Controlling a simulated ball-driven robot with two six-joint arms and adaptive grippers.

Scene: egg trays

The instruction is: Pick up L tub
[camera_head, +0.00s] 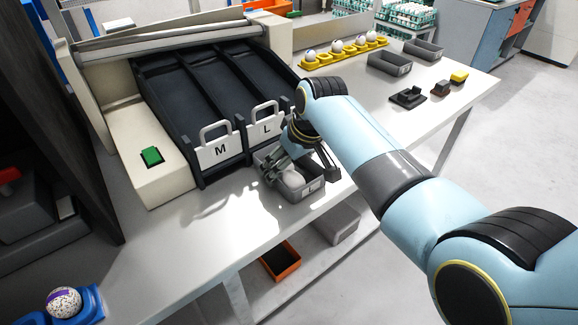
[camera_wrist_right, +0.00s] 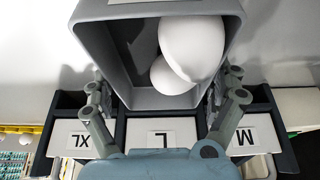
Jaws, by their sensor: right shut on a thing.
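The L tub (camera_head: 308,188) is a grey open box in front of the sorter lane marked L (camera_head: 268,128). In the right wrist view the tub (camera_wrist_right: 100,12) fills the top, with white eggs (camera_wrist_right: 192,48) inside. My right gripper (camera_head: 301,172) reaches over the tub from the right. Its fingers stand on either side of the tub and are shut on it, as the right wrist view (camera_wrist_right: 158,100) shows. I cannot tell whether the tub's bottom touches the table. My left gripper is not in view.
The lane marked M (camera_head: 220,150) is just left. Another grey tub (camera_head: 390,64), a yellow egg tray (camera_head: 322,60) and small dark objects (camera_head: 408,97) lie farther back. The white table (camera_head: 185,255) is clear at the front.

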